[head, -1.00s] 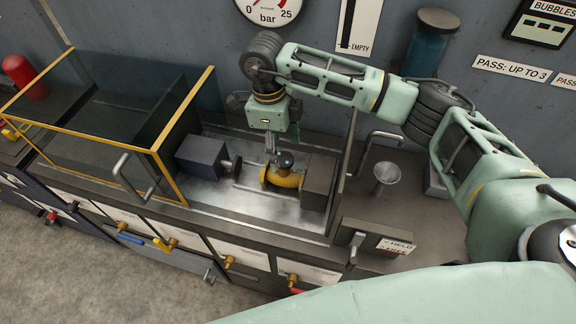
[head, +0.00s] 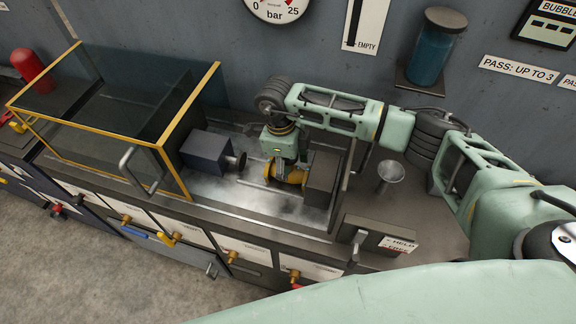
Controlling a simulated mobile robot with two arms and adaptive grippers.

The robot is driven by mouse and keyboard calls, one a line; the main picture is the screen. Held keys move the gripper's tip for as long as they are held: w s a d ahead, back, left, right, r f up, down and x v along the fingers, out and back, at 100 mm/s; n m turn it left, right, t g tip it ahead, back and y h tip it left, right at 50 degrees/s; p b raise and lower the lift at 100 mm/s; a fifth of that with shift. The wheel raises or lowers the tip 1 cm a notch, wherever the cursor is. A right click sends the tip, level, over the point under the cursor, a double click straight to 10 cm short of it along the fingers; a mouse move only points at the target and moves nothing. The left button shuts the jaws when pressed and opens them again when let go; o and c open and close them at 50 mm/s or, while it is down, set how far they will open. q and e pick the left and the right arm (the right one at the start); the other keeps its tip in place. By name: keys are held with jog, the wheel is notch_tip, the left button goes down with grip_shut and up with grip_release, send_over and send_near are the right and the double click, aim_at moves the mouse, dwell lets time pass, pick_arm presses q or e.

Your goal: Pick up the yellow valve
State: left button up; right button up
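The yellow valve (head: 291,177) sits low in the metal test bay, against the dark block (head: 322,178) on its right. My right gripper (head: 287,168) is directly over the valve, pointing down. Its body hides the valve's dark top and the fingertips, so I cannot tell whether the fingers are open or shut, or touching the valve. My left gripper is not in view.
A dark clamp block (head: 206,151) stands left of the valve, with rods between. A yellow-framed glass guard (head: 120,105) stands further left. A metal funnel (head: 390,173) and a HELD/FREE lever box (head: 375,243) are on the right.

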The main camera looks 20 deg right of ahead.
jog(key=shift+d+f, duration=0.15)
jog(key=shift+f, duration=0.45)
jog(key=shift+c, duration=0.5)
jog(key=c, duration=1)
jog(key=shift+s, duration=0.1)
grip_shut()
